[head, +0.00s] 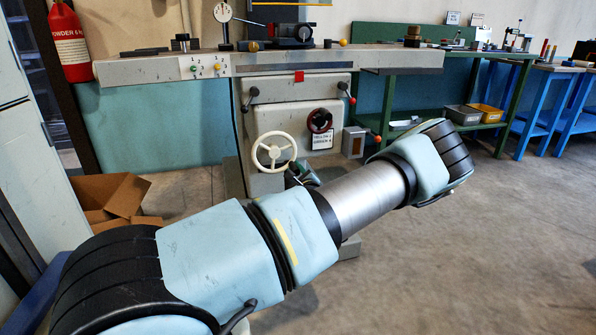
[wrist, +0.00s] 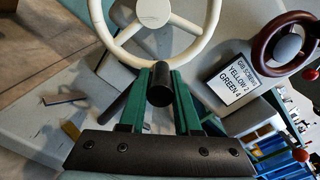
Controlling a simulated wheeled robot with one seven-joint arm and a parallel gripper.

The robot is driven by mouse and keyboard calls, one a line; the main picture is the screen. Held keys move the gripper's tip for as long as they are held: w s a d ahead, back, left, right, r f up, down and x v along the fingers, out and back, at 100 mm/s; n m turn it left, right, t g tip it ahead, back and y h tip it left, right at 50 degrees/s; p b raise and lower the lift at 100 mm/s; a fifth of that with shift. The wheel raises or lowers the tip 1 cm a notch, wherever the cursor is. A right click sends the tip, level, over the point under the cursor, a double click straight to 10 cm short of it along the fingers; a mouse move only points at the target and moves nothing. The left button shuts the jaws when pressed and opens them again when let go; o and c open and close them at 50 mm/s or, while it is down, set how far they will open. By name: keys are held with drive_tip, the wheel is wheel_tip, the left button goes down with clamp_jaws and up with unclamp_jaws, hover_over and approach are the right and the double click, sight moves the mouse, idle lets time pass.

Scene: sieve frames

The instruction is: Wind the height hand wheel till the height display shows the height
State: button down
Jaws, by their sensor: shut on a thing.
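A cream hand wheel (head: 273,152) with a spoked rim stands upright on the front of the grey machine (head: 290,105). It also shows large at the top of the wrist view (wrist: 153,12). My gripper (wrist: 160,90) has green fingers and is shut on a black cylindrical handle (wrist: 160,73) at the wheel's lower rim. In the head view my gripper (head: 300,174) is at the wheel's lower right, partly hidden behind my arm. I cannot make out a readable height display. A round white dial (head: 223,12) stands on the machine table.
A dark red wheel (wrist: 283,47) is close on the right, with a card (wrist: 241,80) reading yellow 2, green 4. Red-knobbed levers (head: 350,98) stick out nearby. A cardboard box (head: 120,195) lies at left. The floor at right is clear.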

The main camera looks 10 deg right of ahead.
drive_tip(key=s+a+f+m+b, duration=0.1)
drive_tip(key=a+f+m+b, duration=0.2)
drive_tip(key=a+m+b, duration=0.4)
drive_tip(key=shift+a+m, duration=0.75)
drive_tip(key=shift+m, duration=2.95)
drive_tip(key=shift+s+y, duration=0.1)
drive_tip(key=shift+y, duration=0.3)
drive_tip(key=c, duration=1)
unclamp_jaws()
drive_tip(key=o, duration=0.4)
drive_tip(key=shift+d+r, duration=0.1)
drive_tip(key=shift+r, duration=0.1)
drive_tip(key=shift+c, duration=0.2)
drive_tip(key=s+d, duration=0.1)
drive_tip(key=s, duration=0.9)
drive_tip(key=shift+s+d+p, duration=0.3)
drive_tip(key=shift+d, duration=0.05)
